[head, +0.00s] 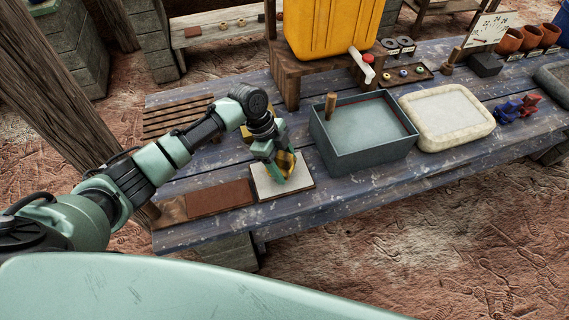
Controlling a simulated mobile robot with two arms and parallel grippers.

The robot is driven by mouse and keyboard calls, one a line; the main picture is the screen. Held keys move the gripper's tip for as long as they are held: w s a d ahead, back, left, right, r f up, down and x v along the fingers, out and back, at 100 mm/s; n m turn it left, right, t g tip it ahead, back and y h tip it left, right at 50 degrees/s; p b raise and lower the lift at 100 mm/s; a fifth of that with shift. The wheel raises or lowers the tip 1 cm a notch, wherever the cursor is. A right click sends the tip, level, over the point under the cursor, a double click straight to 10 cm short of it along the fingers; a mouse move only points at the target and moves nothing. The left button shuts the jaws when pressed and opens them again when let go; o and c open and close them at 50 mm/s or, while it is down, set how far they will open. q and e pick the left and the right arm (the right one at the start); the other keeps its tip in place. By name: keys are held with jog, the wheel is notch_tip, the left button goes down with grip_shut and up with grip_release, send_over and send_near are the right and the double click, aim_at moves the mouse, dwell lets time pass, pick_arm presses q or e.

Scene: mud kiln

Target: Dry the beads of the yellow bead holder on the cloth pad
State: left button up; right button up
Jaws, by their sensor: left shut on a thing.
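My left gripper (278,172) is shut on the yellow bead holder (286,162), low over the cloth pad (300,181). The holder is a small dark-yellow piece, partly hidden by the fingers. The pad is a pale square on the front part of the table. I cannot tell whether the beads touch the pad, as the fingers and the small scale hide it. My right gripper is not in view.
A grey basin of water (362,142) with a wooden handle in it stands right of the pad. Beyond it are a pale tray (447,140), blue (507,112) and red (530,104) pieces. A brown board (220,196) lies left. A yellow water container (325,28) stands behind.

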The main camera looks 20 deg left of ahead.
pick_arm(q)
jog(key=shift+f+b, duration=0.35)
jog(key=shift+f, duration=0.3)
